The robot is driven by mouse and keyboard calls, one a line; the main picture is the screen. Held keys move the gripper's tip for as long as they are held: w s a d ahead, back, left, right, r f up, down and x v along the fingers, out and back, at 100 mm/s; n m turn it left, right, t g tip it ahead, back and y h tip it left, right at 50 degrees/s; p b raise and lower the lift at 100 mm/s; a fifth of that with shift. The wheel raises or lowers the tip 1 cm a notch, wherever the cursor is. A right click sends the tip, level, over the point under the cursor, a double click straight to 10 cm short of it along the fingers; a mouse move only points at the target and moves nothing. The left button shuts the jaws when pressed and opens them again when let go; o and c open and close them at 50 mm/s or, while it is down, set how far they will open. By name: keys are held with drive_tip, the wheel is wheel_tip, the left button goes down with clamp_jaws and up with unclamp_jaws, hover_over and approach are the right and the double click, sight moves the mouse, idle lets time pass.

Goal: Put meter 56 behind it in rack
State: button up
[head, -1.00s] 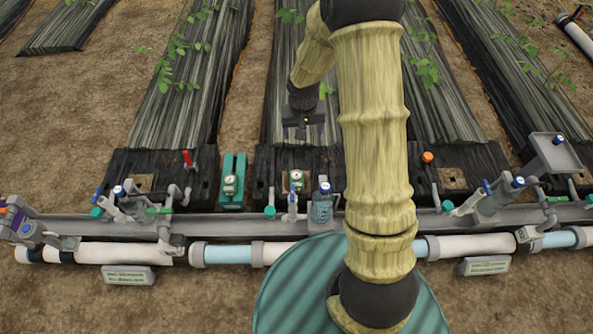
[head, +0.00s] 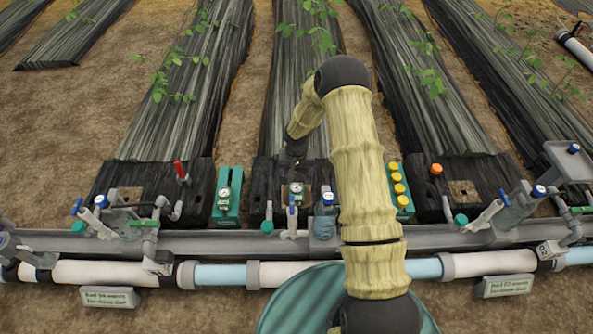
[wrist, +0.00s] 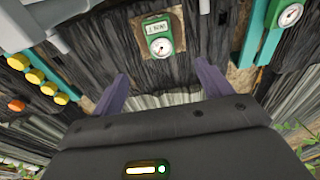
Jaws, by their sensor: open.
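A green meter (head: 296,190) with a round white dial and a small display stands on a tan square in the black block at the middle. It shows upright in the wrist view (wrist: 158,37), its display too small to read surely. My gripper (wrist: 161,86) is open and empty, its two purple fingers apart, with the meter ahead of the gap and not between them. In the head view my dark wrist is just behind the meter. A teal rack (head: 237,178) to the left holds another green dial meter (head: 223,194); part of it shows in the wrist view (wrist: 282,30).
A teal rack with several yellow caps (head: 398,188) stands right of my arm. A blue-capped bottle (head: 325,212) and a small blue-handled valve (head: 291,218) stand close in front of the meter. A grey rail (head: 190,241) and pipes run across the front.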

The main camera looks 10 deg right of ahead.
sight(296, 191)
drive_tip(key=f+b, duration=0.2)
drive_tip(key=f, duration=0.3)
drive_tip(key=w+f+b, duration=0.1)
drive_tip(key=f+b, duration=0.2)
drive_tip(key=f, duration=0.3)
drive_tip(key=w+f+b, duration=0.1)
drive_tip(key=f+b, duration=0.2)
drive_tip(key=f, duration=0.3)
drive_tip(key=shift+d, duration=0.2)
drive_tip(key=c, duration=1.1)
drive_tip(key=shift+r+p, duration=4.2)
drive_tip(key=shift+r, duration=1.35)
